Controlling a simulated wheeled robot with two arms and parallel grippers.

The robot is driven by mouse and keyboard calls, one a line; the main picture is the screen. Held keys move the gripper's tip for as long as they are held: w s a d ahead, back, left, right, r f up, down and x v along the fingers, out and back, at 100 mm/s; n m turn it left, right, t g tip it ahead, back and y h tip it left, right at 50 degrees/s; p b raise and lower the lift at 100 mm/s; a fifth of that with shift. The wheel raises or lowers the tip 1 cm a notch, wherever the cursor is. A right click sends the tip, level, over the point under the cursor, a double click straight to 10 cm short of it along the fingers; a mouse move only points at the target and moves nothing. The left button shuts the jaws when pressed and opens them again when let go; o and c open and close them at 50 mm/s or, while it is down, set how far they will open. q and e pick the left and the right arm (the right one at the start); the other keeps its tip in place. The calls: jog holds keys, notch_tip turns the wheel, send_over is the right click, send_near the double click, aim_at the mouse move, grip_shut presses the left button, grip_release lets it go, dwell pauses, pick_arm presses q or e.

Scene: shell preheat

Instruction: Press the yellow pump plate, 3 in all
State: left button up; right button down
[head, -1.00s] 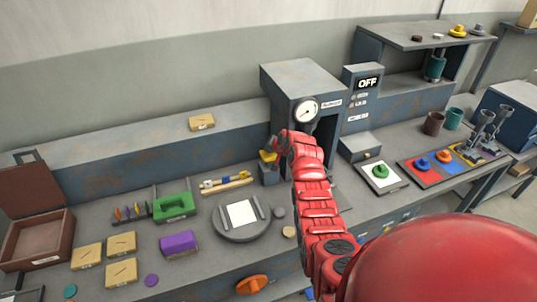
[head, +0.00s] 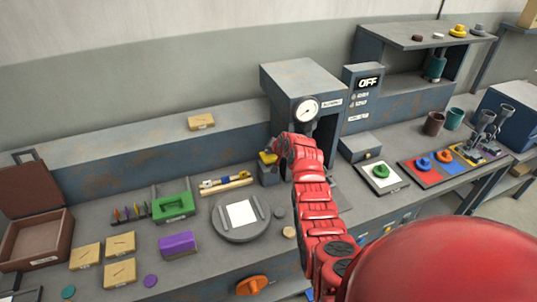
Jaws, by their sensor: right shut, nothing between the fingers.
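The yellow pump plate (head: 267,158) sits on top of a small grey block (head: 268,176) at the foot of the grey machine. My right gripper (head: 276,152) is shut and empty. It is at the plate, its tip partly covering the plate's right side. I cannot tell whether it touches or presses the plate. The machine (head: 295,82) carries a round white gauge (head: 306,110) on its front. The display box beside it reads OFF (head: 368,82). My left gripper is not in view.
A round grey turntable (head: 240,236) with a white square stands in front. A green holder (head: 174,207), a purple block (head: 178,244), wooden tiles (head: 120,243) and a brown open box (head: 37,240) lie to the left. My red arm hides part of the bench.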

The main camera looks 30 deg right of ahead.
aim_at(269, 157)
jog(key=shift+f+b, duration=0.7)
jog(key=shift+f, duration=0.35)
dwell(0.5)
dwell(0.4)
jog(key=shift+r+p, duration=0.65)
jog(key=shift+r, duration=1.45)
jog(key=shift+r, duration=0.1)
jog(key=shift+r+p, duration=0.45)
jog(key=shift+r, duration=1.95)
